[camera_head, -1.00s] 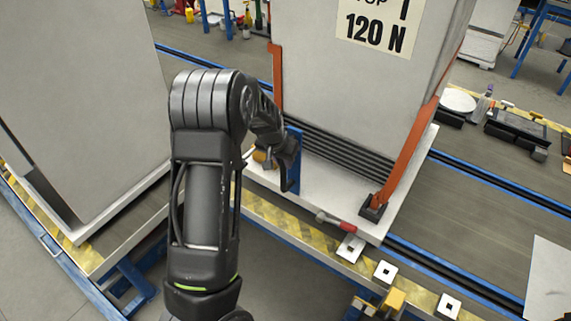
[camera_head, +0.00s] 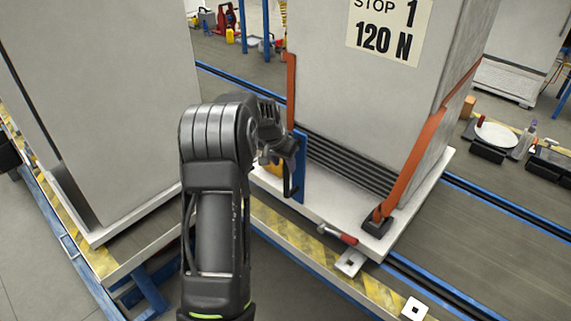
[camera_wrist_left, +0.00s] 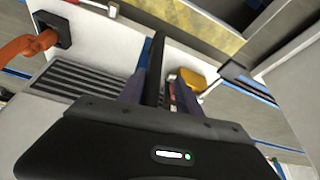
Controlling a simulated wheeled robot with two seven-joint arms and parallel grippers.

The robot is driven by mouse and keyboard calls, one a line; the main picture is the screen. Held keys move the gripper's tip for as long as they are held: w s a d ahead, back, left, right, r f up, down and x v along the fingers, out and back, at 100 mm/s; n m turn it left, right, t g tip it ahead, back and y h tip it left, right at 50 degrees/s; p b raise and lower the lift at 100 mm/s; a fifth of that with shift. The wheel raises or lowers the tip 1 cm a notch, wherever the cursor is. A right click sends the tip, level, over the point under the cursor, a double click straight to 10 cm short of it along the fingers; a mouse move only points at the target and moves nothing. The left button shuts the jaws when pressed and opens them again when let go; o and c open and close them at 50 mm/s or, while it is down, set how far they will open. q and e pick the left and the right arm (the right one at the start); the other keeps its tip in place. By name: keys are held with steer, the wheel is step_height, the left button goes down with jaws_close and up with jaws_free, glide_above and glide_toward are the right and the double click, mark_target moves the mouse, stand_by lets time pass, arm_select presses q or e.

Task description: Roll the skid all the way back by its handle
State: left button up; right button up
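The skid (camera_head: 325,203) is a white base under a tall grey block (camera_head: 350,100) with orange straps. Its handle shows as a blue upright plate (camera_head: 300,172) with a black bar at the front left corner. My left gripper (camera_head: 285,150) is at this handle. In the left wrist view the black bar (camera_wrist_left: 153,65) stands between the two fingers of my left gripper (camera_wrist_left: 160,90). A gap shows between the bar and the right finger, so the fingers look open around it. My right gripper is not in view.
Another grey block (camera_head: 95,110) stands to the left, with a gap between. A square plate (camera_head: 350,263) sits on the yellow-striped edge (camera_head: 285,225).

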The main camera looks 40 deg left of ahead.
arm_select(q)
steer(key=shift+d, duration=0.2)
steer(key=v, duration=0.7)
steer(key=shift+r+b, duration=0.35)
steer(key=shift+b, duration=0.05)
steer(key=shift+s+a, duration=0.1)
steer(key=shift+s, duration=0.05)
steer(key=shift+s, duration=0.1)
